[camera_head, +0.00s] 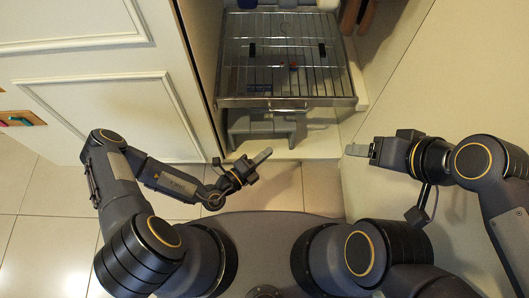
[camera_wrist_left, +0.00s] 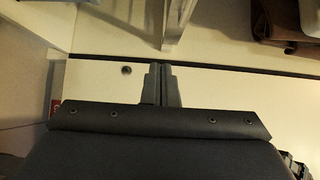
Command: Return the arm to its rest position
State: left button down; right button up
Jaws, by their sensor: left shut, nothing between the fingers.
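My left gripper (camera_head: 262,156) reaches in from the left, in front of the cubby opening and below the wire rack. In the left wrist view its two fingers (camera_wrist_left: 160,82) stand side by side, shut, with nothing between them. A pale surface lies beyond the fingertips. My left arm (camera_head: 165,183) is bent at the elbow, low in front of the white doors. My right gripper (camera_head: 358,150) points left from the right side. Its fingers show as one narrow bar, so I cannot tell whether they are apart.
A pulled-out wire rack (camera_head: 288,103) juts from the cubby above both grippers. A grey stool-like piece (camera_head: 263,127) stands under it. White panelled doors (camera_head: 112,105) are at left, a pale panel (camera_head: 405,85) at right. Tiled floor (camera_head: 45,235) is bare at lower left.

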pick_arm(q)
jog(key=shift+s+r, duration=0.25)
jog(key=shift+s, duration=0.3)
jog(key=s+a+r+m+g, duration=0.1)
jog(key=a+r+m+g, duration=0.25)
jog(key=r+m, duration=0.45)
jog(key=s+a+r+m+g+h, duration=0.1)
jog(key=s+a+r+m+g, duration=0.1)
jog(key=r+m+g, duration=0.6)
jog(key=s+a+r+m+g, duration=0.15)
jog(key=r+m, duration=0.25)
jog(key=m, duration=0.7)
jog(key=s+a+r+m+t+y, duration=0.3)
jog(key=s+a+r+m+y, duration=0.2)
jog(key=a+m, duration=0.25)
jog(key=s+a+r+m+t+y, duration=0.4)
jog(key=a+r+m+y, duration=0.2)
jog(key=m, duration=0.2)
notch_tip(320, 180, up, 28)
jog(key=p, duration=2.8)
jog(key=shift+a+p, duration=0.25)
jog(key=shift+p, duration=0.1)
